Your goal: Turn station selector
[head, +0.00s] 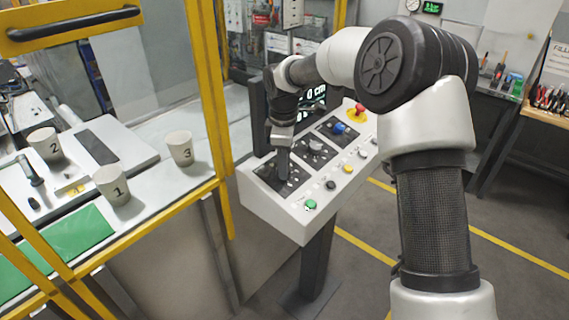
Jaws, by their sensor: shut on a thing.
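A white control panel (256,204) stands on a dark post in the middle of the head view. It carries several dark square plates with knobs. My gripper (283,172) points down at the nearest, lower-left plate (267,175). It is shut on the station selector knob there, which is mostly hidden by the fingers. A grey-black knob (315,147) sits on the middle plate and a blue knob (339,128) on the far plate. A small screen behind the panel is partly hidden by my arm.
A red emergency button (360,108) on a yellow base is at the panel's far end. Green (310,204), black and yellow buttons line the front edge. Yellow frame posts (213,90) stand left, with cups numbered 1 (112,185), 2 (45,145) and 3 (180,149) behind.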

